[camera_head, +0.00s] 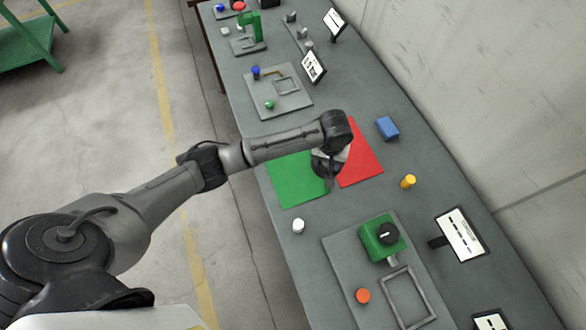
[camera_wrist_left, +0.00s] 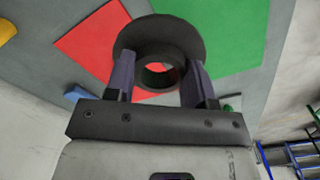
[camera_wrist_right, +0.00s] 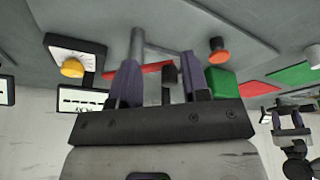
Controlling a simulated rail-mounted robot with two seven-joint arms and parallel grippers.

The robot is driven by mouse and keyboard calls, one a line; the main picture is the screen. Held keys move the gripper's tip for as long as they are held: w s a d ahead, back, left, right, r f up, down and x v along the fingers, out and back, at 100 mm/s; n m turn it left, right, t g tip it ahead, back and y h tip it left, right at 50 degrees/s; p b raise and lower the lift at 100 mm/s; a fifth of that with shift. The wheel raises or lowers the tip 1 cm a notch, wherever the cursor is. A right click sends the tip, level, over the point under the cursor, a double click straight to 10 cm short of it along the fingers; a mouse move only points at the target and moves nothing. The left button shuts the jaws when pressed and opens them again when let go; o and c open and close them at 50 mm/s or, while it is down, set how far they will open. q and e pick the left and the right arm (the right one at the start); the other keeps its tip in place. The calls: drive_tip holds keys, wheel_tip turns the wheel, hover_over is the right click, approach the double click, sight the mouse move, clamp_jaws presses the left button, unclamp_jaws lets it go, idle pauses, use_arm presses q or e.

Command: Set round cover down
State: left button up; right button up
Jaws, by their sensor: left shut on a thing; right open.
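The round cover (camera_wrist_left: 158,32) is a dark flanged ring with a round hole, seen in the left wrist view. My left gripper (camera_wrist_left: 160,82) is shut on its narrower collar, one finger on each side. In the head view my left gripper (camera_head: 328,167) is over the border between the green mat (camera_head: 295,180) and the red mat (camera_head: 360,160); the cover cannot be made out there. The height of the cover above the mats is hard to tell. My right gripper (camera_wrist_right: 163,82) is open, its fingers apart, in the right wrist view only.
A blue block (camera_head: 387,128), yellow cylinder (camera_head: 408,181) and white cylinder (camera_head: 298,226) stand around the mats. Nearer is a plate with a green box (camera_head: 381,238), orange button (camera_head: 363,296) and rectangular frame (camera_head: 388,305). A wall bounds the table's right.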

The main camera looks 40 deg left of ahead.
use_arm(q)
hover_over(293, 169)
wheel_tip(293, 169, down, 7)
drive_tip(key=shift+a+r+p, duration=0.1)
drive_tip(key=shift+r+p, duration=0.1)
drive_tip(key=shift+p, duration=0.15)
drive_tip(key=shift+f, duration=2)
drive_tip(key=shift+f, duration=0.15)
drive_tip(key=o, duration=1.1)
